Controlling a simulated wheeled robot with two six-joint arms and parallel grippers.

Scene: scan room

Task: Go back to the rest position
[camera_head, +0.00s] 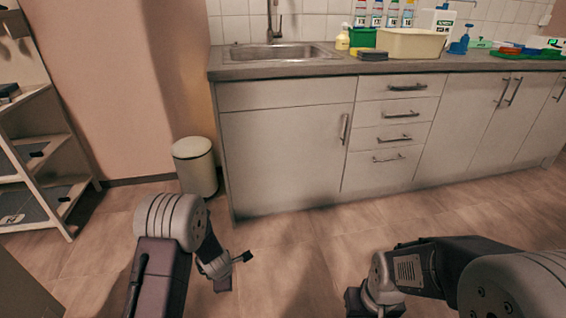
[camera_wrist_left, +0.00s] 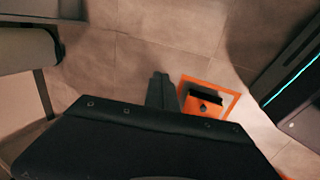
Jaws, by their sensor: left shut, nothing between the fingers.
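My left arm comes in from the lower left in the head view. Its gripper (camera_head: 222,284) points down in front of the cabinets, over the open floor. In the left wrist view the dark fingers (camera_wrist_left: 162,90) are together, with nothing between them. My right arm reaches in from the lower right. Its wrist shows at the bottom edge, and its fingers are cut off by the frame.
A grey cabinet row (camera_head: 285,150) with a sink (camera_head: 280,52) and bottles stands ahead. A white bin (camera_head: 196,166) is beside it; a shelf (camera_head: 40,150) is at left. The left wrist view shows an orange-edged item (camera_wrist_left: 231,100). Floor before the cabinets is clear.

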